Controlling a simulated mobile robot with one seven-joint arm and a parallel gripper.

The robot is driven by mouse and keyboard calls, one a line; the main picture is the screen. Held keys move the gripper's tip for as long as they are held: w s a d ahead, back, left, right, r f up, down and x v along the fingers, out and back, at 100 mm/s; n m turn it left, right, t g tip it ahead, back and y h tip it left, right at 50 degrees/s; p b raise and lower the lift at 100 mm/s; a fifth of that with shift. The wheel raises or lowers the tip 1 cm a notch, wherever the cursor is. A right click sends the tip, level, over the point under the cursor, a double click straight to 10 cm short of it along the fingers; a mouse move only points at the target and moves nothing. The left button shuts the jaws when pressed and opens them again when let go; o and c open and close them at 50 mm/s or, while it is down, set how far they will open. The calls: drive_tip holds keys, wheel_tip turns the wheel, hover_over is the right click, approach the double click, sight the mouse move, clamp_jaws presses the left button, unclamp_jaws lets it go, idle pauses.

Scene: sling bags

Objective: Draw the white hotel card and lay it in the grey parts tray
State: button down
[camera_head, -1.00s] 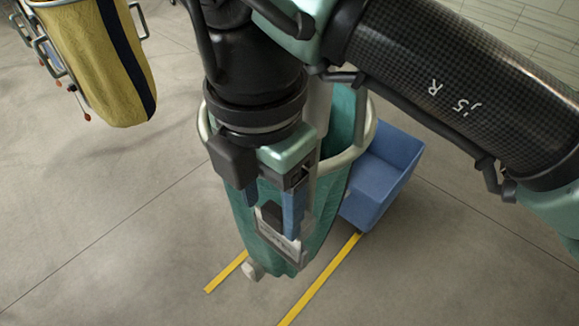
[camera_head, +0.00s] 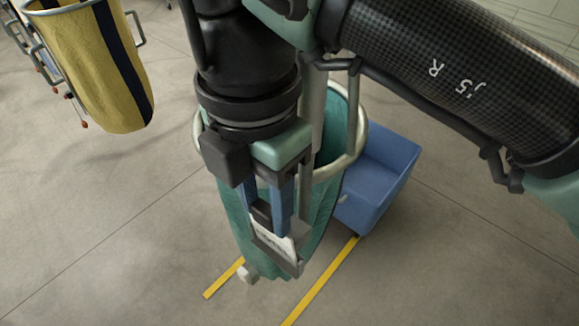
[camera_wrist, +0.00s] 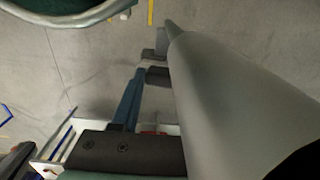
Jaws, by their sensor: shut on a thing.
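A white card (camera_head: 276,242) with faint dark print shows just below my gripper (camera_head: 266,214) in the head view. My gripper points down, with two blue fingers and dark pads, and is shut on the card's upper part. A grey-edged holder borders the card on the front of a green sling bag (camera_head: 322,205); I cannot tell how much of the card is inside it. In the wrist view, one blue finger and dark tips of my gripper (camera_wrist: 152,78) show, and the card cannot be made out. I cannot identify the grey parts tray.
The green bag hangs from a pale hoop (camera_head: 357,150). A yellow bag (camera_head: 90,70) hangs at upper left. Yellow strips (camera_head: 320,281) mark the floor. A large grey tube (camera_wrist: 225,95) blocks much of the wrist view.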

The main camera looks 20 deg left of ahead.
drive_tip(key=shift+r+p, duration=1.05)
drive_tip(key=shift+r, duration=1.3)
drive_tip(key=shift+r+p, duration=1.05)
drive_tip(key=shift+r, duration=0.95)
